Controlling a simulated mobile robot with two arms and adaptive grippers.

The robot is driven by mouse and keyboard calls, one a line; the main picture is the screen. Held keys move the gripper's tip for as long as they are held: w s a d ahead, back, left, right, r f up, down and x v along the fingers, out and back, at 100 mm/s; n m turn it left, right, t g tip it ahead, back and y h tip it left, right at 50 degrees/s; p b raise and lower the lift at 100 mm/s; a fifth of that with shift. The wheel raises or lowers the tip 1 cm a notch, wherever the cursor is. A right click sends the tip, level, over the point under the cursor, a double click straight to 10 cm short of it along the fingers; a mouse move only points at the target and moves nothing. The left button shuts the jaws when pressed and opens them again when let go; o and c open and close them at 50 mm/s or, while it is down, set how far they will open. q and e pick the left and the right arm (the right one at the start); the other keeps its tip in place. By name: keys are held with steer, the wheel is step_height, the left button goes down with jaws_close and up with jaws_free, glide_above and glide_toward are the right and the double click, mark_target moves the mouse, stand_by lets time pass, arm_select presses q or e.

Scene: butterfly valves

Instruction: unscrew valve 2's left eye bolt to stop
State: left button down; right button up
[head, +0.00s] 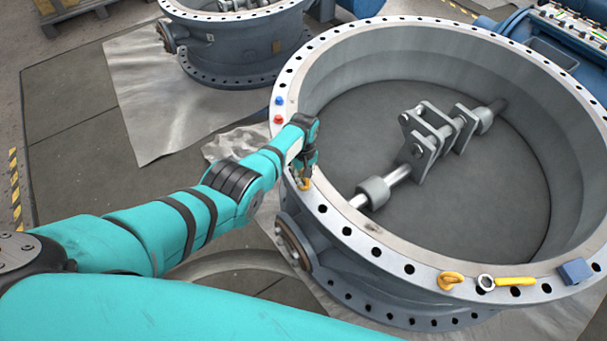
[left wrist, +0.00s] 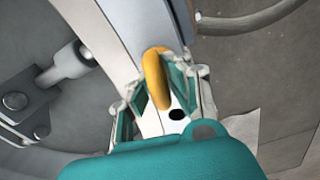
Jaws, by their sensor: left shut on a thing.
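The large grey butterfly valve (head: 322,206) fills the right of the head view. A yellow eye bolt (head: 304,184) stands on the left part of its flange rim. My left gripper (head: 306,172) points down over this bolt and is shut on it. In the left wrist view the yellow ring (left wrist: 156,78) shows between the fingers of my left gripper (left wrist: 160,92). The bolt's shank is hidden, so I cannot tell how far it is threaded in. A second yellow eye bolt (head: 451,280) stands on the near rim. My right gripper is not in view.
A yellow-handled ring tool (head: 505,282) and a blue block (head: 575,271) lie on the near rim. A blue cap (head: 279,100) and a red cap (head: 279,119) sit on the left rim. Another valve (head: 235,55) stands behind on a grey sheet (head: 150,95).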

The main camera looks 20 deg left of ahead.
arm_select(q)
steer(key=n, duration=1.2)
steer(key=shift+r, duration=0.1)
steer(key=n, duration=0.5)
steer(key=shift+s, duration=0.15)
steer(key=n, duration=0.6)
steer(key=shift+b, duration=0.3)
steer(key=c, duration=1.3)
jaws_free()
steer(key=shift+s, duration=0.1)
steer(key=shift+c, duration=0.2)
